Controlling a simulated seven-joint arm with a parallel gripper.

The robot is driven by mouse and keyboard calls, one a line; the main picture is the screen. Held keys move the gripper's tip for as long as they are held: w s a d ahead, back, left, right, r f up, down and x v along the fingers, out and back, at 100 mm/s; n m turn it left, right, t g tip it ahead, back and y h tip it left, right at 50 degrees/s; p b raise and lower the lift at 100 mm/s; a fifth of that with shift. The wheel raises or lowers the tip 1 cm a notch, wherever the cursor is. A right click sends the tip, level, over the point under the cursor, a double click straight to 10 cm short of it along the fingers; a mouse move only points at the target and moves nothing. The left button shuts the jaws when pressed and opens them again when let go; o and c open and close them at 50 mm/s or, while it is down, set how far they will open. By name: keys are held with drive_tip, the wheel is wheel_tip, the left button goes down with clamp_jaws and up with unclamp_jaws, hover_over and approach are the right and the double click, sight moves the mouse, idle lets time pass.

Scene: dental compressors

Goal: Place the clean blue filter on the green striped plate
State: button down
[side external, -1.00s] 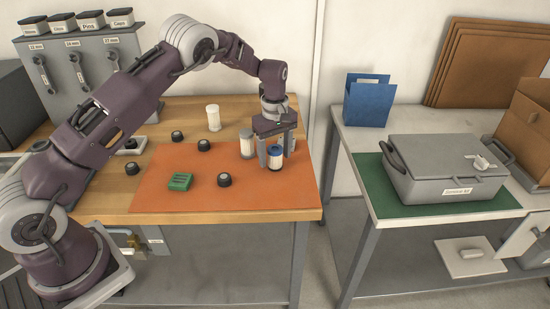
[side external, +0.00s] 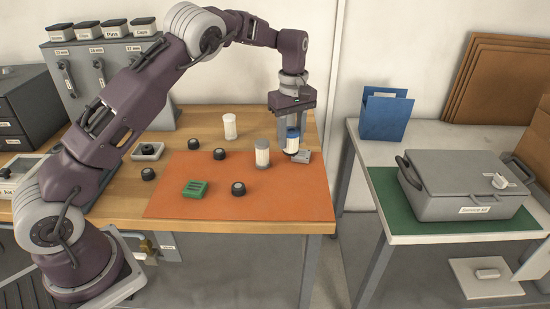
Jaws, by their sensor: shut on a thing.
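The clean blue filter (side external: 292,143), white with a blue band at its top, is upright between the fingers of my gripper (side external: 291,136). My gripper is shut on it and points straight down, above the right rear of the orange mat. A small grey plate (side external: 302,157) shows just below and behind the filter; the filter seems a little above it, though the exact gap is hard to tell. The green striped plate (side external: 195,189) lies flat on the mat to the front left, with nothing on it.
A white filter (side external: 230,126) stands farther back. Several black knobs (side external: 238,188) lie about the orange mat (side external: 270,205) and wooden table. The mat's front right is clear. A grey case (side external: 465,188) sits on the right table.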

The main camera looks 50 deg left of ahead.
drive_tip(key=shift+r, duration=0.3)
drive_tip(key=shift+s+a+r, duration=0.1)
drive_tip(key=shift+s+a, duration=0.1)
drive_tip(key=shift+a, duration=0.1)
drive_tip(key=s+a+r+n, duration=0.2)
drive_tip(key=s+a, duration=0.7)
drive_tip(key=a, duration=0.1)
drive_tip(key=n, duration=0.1)
hover_over(195, 187)
wheel_tip(195, 187, down, 10)
drive_tip(key=shift+a+r, duration=0.1)
drive_tip(key=shift+r, duration=0.15)
drive_tip(key=shift+f, duration=0.35)
drive_tip(key=c, duration=0.9)
unclamp_jaws()
drive_tip(key=shift+f, duration=0.1)
